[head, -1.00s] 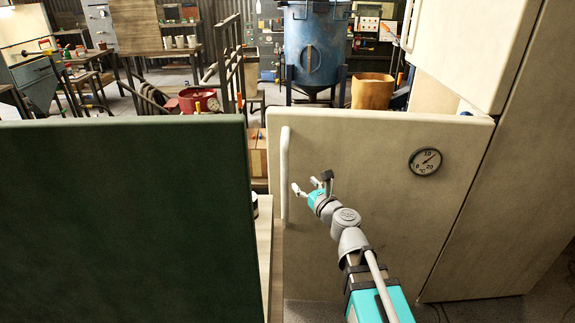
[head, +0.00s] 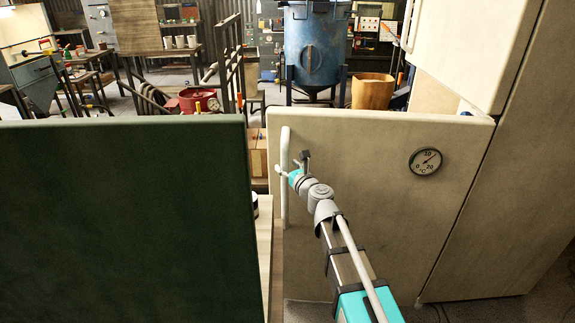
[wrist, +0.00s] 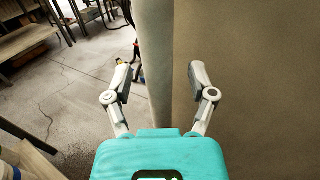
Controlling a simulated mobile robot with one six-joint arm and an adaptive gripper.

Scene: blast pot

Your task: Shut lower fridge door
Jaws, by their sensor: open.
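The lower fridge door (head: 385,220) is a cream panel with a round dial. It stands swung out from the fridge body (head: 510,200). Its vertical bar handle (head: 285,190) runs along the door's left edge. My gripper (head: 284,170) is at the upper part of the handle in the head view. In the wrist view my gripper (wrist: 160,80) is open, with its fingers spread to either side of a pale vertical bar (wrist: 160,70), which looks like the handle. The door face (wrist: 250,80) fills the right side there. I cannot tell whether the fingers touch the handle.
A dark green panel (head: 125,220) stands close on the left. The upper fridge door (head: 455,50) is above right. A blue tank (head: 315,50), a tan bin (head: 372,92) and a red pot (head: 197,100) are behind. Floor shows left of the bar in the wrist view.

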